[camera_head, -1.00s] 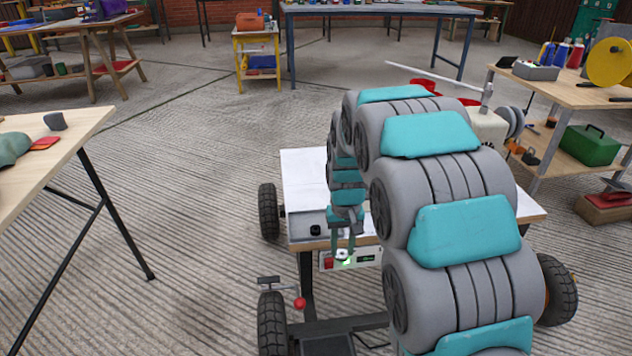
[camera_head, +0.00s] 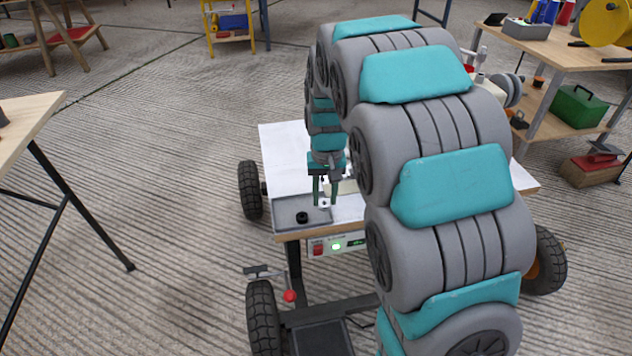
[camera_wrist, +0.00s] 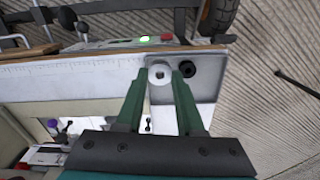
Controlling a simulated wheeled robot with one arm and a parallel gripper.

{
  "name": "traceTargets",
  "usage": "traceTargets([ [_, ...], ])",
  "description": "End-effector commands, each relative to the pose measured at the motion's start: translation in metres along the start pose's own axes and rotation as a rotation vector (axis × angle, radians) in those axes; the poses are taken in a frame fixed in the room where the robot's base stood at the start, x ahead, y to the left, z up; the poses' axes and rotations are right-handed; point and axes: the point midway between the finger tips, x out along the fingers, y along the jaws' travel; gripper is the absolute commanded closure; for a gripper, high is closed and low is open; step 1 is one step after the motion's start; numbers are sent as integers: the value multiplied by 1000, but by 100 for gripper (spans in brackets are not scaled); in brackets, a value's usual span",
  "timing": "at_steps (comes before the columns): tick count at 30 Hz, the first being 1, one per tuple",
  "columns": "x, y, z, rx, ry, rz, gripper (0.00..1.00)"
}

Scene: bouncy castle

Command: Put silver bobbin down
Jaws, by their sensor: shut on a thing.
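The silver bobbin (camera_wrist: 160,74) is a small pale disc with a dark hole in its middle. My gripper (camera_wrist: 161,80) is shut on it, with one green finger on each side. In the head view the bobbin (camera_head: 325,203) shows between the fingertips of my gripper (camera_head: 324,200), over the right part of a shallow grey tray (camera_head: 284,208) at the table's front left corner. A black bobbin (camera_wrist: 187,69) sits in the tray close beside it, also seen in the head view (camera_head: 302,217). I cannot tell whether the silver bobbin touches the tray.
The tray is on a wheeled white-topped table (camera_head: 283,150) with a lit control panel (camera_head: 337,245) on its front edge. A sewing machine (camera_head: 497,85) is partly hidden behind my arm. A wooden table (camera_head: 30,120) stands left, and a workbench (camera_head: 560,70) stands right.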

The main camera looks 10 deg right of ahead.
Motion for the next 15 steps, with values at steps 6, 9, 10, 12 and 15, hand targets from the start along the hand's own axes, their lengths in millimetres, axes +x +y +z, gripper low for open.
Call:
traceTargets([
  [6,5,-5,-40,0,0,0,100],
  [9,6,-7,-58,0,2,-1,100],
  [10,7,-8,-63,0,1,-1,100],
  [12,8,-10,-74,0,-1,-1,100],
  [15,9,-12,-86,0,0,-1,100],
])
